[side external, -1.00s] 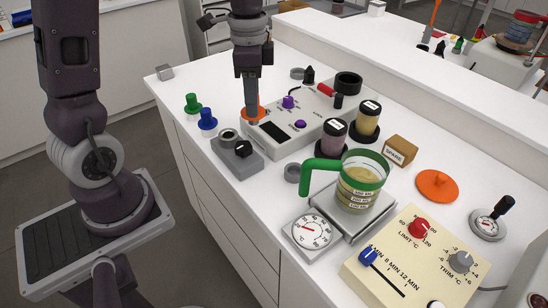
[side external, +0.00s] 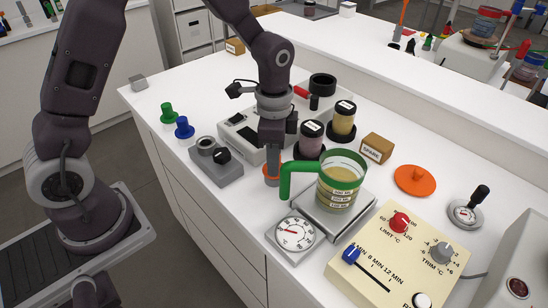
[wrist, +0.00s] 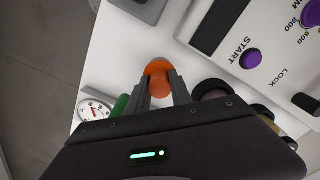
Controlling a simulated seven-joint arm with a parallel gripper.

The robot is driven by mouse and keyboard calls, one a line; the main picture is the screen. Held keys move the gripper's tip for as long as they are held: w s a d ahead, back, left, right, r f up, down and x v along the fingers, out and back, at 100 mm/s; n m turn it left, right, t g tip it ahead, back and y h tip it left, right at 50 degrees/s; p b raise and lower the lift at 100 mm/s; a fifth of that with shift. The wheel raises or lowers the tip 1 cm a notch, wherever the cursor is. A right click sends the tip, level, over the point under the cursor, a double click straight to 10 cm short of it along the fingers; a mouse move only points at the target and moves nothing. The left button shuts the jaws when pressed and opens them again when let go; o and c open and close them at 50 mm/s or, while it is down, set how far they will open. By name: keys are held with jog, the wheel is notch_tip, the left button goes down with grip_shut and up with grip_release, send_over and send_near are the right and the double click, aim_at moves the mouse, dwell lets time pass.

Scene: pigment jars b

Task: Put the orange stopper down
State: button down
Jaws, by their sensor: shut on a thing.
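The orange stopper (wrist: 158,70) is between the fingertips of my gripper (wrist: 159,90) in the wrist view. In the side view the stopper (side external: 271,181) shows as an orange patch at the fingertips of my gripper (side external: 273,168), low over the white bench and just left of the green beaker handle. My gripper is shut on the stopper and points down. The fingers hide part of the stopper, and I cannot tell whether its underside touches the bench or anything under it.
The green-handled beaker (side external: 341,181) stands on a scale close to the right, with a dial gauge (side external: 295,233) in front. Two jars (side external: 310,139) and the grey START-button device (side external: 240,136) stand behind. Blue (side external: 184,128) and green (side external: 168,111) stoppers are at left. A wide orange lid (side external: 414,180) lies right.

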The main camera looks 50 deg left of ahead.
jog(key=shift+f, duration=0.15)
jog(key=c, duration=1.1)
grip_release()
jog(key=shift+c, duration=0.2)
notch_tip(320, 180, up, 12)
jog(key=r, duration=0.1)
jog(key=s+a+r+n+t, duration=0.1)
jog(key=s+r+n+t, duration=0.1)
jog(key=s, duration=0.8)
jog(key=s+a+r+n+t, duration=0.2)
jog(key=s+r+n+t, duration=0.1)
jog(key=s+n, duration=0.4)
jog(key=s+r, duration=0.1)
jog(key=s, duration=0.2)
jog(key=shift+s+n+t, duration=0.2)
jog(key=shift+n+t, duration=0.1)
jog(key=shift+a+r, duration=0.1)
